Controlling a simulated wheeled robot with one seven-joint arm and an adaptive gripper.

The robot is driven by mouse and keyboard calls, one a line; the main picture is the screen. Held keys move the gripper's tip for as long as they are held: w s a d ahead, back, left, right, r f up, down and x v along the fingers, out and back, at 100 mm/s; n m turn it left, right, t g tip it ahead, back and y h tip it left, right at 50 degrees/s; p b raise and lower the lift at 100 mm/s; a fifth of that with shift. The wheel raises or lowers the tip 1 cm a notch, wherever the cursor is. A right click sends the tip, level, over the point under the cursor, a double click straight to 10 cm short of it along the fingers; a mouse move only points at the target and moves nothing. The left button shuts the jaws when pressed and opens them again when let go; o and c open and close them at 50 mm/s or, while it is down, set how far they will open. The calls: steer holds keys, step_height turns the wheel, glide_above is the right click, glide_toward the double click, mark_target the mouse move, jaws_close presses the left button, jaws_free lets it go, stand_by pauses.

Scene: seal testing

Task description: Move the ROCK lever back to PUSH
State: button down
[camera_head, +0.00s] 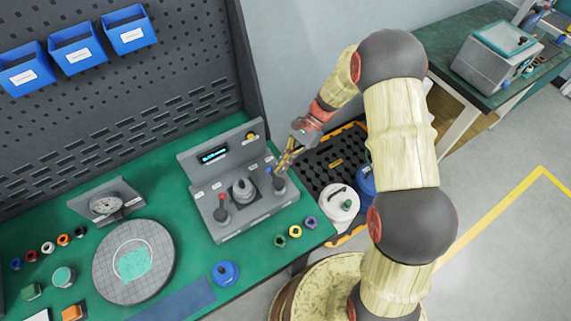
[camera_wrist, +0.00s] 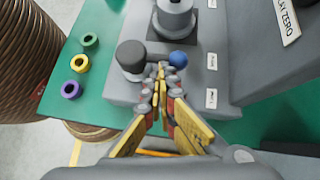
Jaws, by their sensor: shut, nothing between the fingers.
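A grey console (camera_head: 245,212) on the green bench carries two levers on dark round bases. The right lever has a blue ball knob (camera_head: 269,170), which leans off its dark base (camera_head: 279,187) toward the console's upright back panel. In the wrist view the blue knob (camera_wrist: 178,58) sits right of its dark base (camera_wrist: 131,57). The left lever has a red knob (camera_head: 222,196). Labels beside the levers are too small to read. My gripper (camera_wrist: 160,73) is shut and empty, its fingertips just beside the blue knob. I cannot tell whether they touch it.
A grey stepped cylinder (camera_head: 243,190) stands between the levers. Several coloured rings (camera_head: 295,231) lie on the bench by the console's front right. The upright panel with a display (camera_head: 214,155) rises behind the levers. A white canister (camera_head: 340,205) stands right of the bench.

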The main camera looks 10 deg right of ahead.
steer(key=shift+w+a+n+g+h+p, duration=0.1)
steer(key=shift+a+n+g+h+p, duration=0.4)
steer(key=shift+n, duration=0.45)
steer(key=shift+w+a+n+g+h+p, duration=0.1)
steer(key=shift+a+n+g+h+p, duration=0.4)
steer(key=shift+n, duration=0.45)
steer(key=shift+a+n+g+h, duration=0.15)
steer(key=shift+n+g+h, duration=0.15)
steer(key=shift+n, duration=0.1)
steer(key=v, duration=1.2)
